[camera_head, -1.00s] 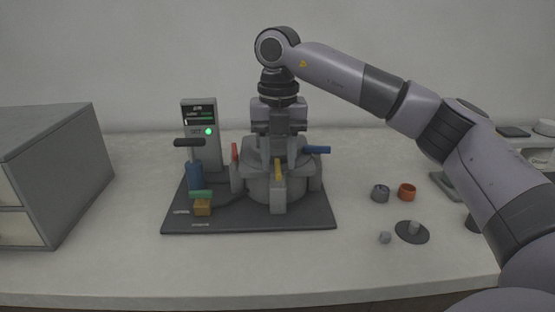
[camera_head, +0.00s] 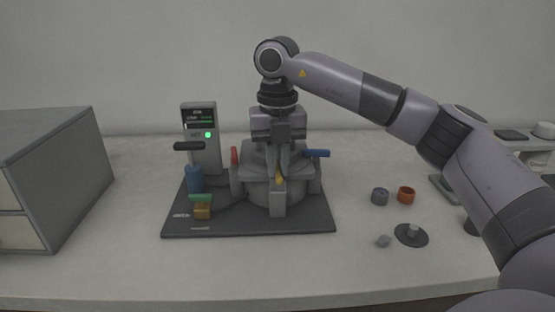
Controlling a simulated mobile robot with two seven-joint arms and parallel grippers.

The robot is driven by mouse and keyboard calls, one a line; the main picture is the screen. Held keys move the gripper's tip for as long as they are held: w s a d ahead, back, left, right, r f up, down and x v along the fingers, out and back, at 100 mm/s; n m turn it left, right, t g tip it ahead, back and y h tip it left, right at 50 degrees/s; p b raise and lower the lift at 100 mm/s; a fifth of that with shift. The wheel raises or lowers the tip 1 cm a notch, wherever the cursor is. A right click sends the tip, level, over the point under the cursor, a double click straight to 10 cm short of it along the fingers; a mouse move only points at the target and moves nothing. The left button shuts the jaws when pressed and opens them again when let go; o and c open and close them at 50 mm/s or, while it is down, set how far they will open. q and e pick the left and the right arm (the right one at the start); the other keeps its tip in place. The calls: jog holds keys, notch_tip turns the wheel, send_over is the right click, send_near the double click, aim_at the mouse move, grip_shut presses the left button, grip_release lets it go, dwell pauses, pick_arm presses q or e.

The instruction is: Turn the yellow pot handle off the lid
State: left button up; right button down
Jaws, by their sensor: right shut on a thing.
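The mounting press (camera_head: 266,190) stands on a dark base plate (camera_head: 312,221), a grey round pot with a lid and clamp-like lugs around it. The yellow pot handle (camera_head: 278,180) is at the front of the lid, mostly covered by my right gripper; only a small part shows. My right gripper (camera_head: 284,170) reaches down from above with its fingers shut on the yellow handle. A red handle (camera_head: 234,156) is on the pot's left side and a blue handle (camera_head: 317,153) on its right. My left gripper is not in view.
A control box (camera_head: 203,155) with a lit green light stands behind left, near a blue cylinder (camera_head: 194,179) with a black lever. A grey cabinet (camera_head: 62,170) is at the left. Small grey and orange rings (camera_head: 406,195) and a dark disc (camera_head: 411,239) lie at right. The front counter is clear.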

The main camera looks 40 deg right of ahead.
jog(key=n+p, duration=0.2)
jog(key=n, duration=0.2)
jog(key=shift+r, duration=0.2)
jog(key=n+p, duration=0.2)
jog(key=n, duration=0.2)
jog(key=shift+n, duration=0.3)
jog(key=shift+n+p, duration=0.4)
jog(key=shift+n, duration=0.5)
jog(key=n, duration=0.2)
jog(key=shift+n+p, duration=0.3)
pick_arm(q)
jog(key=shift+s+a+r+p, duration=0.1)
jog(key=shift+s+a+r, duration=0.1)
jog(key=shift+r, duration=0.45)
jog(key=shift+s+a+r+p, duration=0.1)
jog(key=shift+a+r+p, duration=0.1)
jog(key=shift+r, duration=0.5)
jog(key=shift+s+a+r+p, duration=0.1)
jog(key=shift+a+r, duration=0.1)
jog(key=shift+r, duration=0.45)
pick_arm(e)
jog(key=shift+f+n, duration=0.1)
jog(key=shift+n, duration=1.8)
jog(key=c, duration=1.2)
grip_release()
jog(key=shift+o, duration=0.2)
